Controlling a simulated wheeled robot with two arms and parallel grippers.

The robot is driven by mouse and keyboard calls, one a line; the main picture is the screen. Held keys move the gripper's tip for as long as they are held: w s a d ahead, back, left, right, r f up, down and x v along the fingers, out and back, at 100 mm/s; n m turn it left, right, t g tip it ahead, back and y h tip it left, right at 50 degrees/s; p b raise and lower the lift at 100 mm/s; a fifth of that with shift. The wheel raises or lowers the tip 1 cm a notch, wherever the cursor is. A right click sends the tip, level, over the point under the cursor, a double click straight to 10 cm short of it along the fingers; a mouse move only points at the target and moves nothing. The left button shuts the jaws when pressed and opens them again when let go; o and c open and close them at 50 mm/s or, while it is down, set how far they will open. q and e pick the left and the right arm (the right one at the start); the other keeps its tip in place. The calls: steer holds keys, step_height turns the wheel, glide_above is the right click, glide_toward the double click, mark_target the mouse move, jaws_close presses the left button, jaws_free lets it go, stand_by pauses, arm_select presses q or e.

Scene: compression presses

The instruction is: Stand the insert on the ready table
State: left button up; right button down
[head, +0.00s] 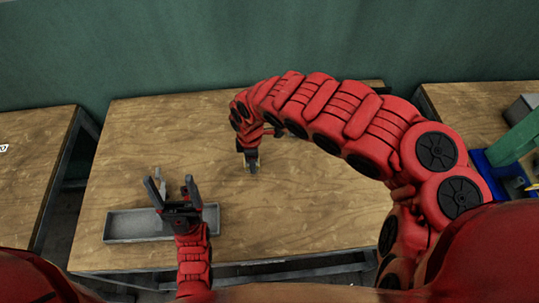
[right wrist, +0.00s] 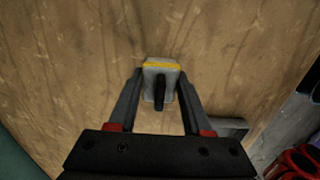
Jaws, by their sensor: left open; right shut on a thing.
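The insert is a small grey block with a yellow stripe along one edge and a dark bar on its face; it shows in the right wrist view (right wrist: 161,68). My right gripper (right wrist: 159,88) is shut on it, one finger on each side. In the head view my right gripper (head: 251,156) points down over the middle of the wooden table (head: 310,205), with the insert (head: 253,169) small at its tips. I cannot tell whether the insert touches the table top. My left gripper (head: 172,187) is open and empty, above the grey tray.
The shallow grey tray (head: 122,227) lies at the table's front left. Another wooden table (head: 35,150) stands to the left. A third table (head: 465,100) at the right bears green and blue equipment (head: 515,145). The table around the insert is clear.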

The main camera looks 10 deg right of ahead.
steer(key=p, duration=0.1)
glide_above(272, 163)
steer(key=a, duration=0.2)
steer(key=shift+s+d+f, duration=0.25)
steer(key=shift+w+d, duration=0.2)
steer(key=shift+d, duration=0.35)
step_height(272, 163, down, 3)
steer(key=shift+f+p, duration=0.1)
steer(key=shift+p, duration=0.3)
steer(key=shift+w+d+f, duration=0.15)
steer(key=shift+f, duration=0.15)
steer(key=shift+f, duration=0.1)
steer(key=shift+c, duration=1.7)
jaws_free()
